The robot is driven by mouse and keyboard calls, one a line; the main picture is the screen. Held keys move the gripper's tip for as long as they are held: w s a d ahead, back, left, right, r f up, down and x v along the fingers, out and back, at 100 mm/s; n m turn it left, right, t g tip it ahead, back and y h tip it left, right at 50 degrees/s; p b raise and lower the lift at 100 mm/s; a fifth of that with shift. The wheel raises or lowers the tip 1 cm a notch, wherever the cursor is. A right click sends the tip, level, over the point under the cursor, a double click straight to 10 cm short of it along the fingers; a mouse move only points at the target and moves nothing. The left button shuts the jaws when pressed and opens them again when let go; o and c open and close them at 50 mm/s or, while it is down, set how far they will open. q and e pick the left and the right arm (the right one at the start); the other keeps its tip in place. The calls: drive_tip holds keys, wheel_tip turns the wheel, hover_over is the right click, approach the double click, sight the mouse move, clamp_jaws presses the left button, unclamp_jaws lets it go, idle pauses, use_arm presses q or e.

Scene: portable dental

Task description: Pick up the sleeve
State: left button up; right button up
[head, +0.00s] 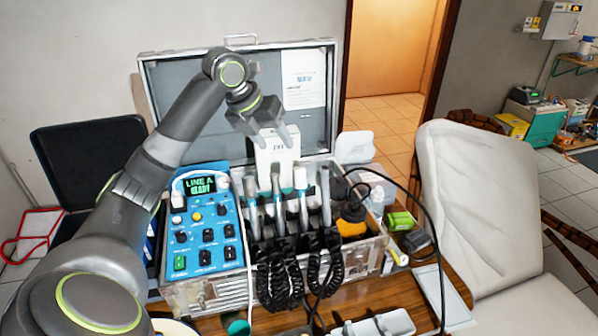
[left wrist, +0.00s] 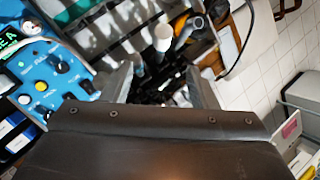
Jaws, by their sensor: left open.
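A pale round-ended piece (left wrist: 163,36) stands beyond the fingertips in that view. I cannot tell for certain which thing is the sleeve. Several handpieces (head: 302,190) with coiled black cords stand in the case, below the gripper. My right gripper is not in view.
A blue control panel (head: 207,218) fills the case's left side. The raised lid (head: 190,80) stands behind. An orange-black item (head: 351,222) and green box (head: 400,221) lie to the right. A black cable (head: 430,225) loops right, near a white chair (head: 478,190).

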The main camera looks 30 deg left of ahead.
sight(296, 171)
use_arm(q)
drive_tip(key=p+x, duration=0.2)
drive_tip(key=x, duration=0.6)
drive_tip(key=shift+w+d+f, duration=0.15)
drive_tip(key=shift+f, duration=0.1)
drive_tip(key=shift+w+f, duration=0.15)
drive_tip(key=shift+f, duration=0.15)
drive_tip(key=shift+d+f, duration=0.1)
drive_tip(key=shift+w+d+f, duration=0.1)
drive_tip(key=shift+w+f, duration=0.05)
drive_tip(key=shift+f, duration=0.05)
drive_tip(key=p+x, duration=0.2)
drive_tip(key=x, duration=0.2)
drive_tip(key=shift+w+f, duration=0.1)
drive_tip(key=shift+w, duration=0.15)
drive_tip(key=shift+d+f, duration=0.1)
drive_tip(key=shift+f, duration=0.05)
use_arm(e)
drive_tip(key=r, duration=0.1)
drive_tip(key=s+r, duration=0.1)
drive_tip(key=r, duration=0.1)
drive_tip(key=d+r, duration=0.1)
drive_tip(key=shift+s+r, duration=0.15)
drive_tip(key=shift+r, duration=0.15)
use_arm(q)
drive_tip(key=c, duration=1)
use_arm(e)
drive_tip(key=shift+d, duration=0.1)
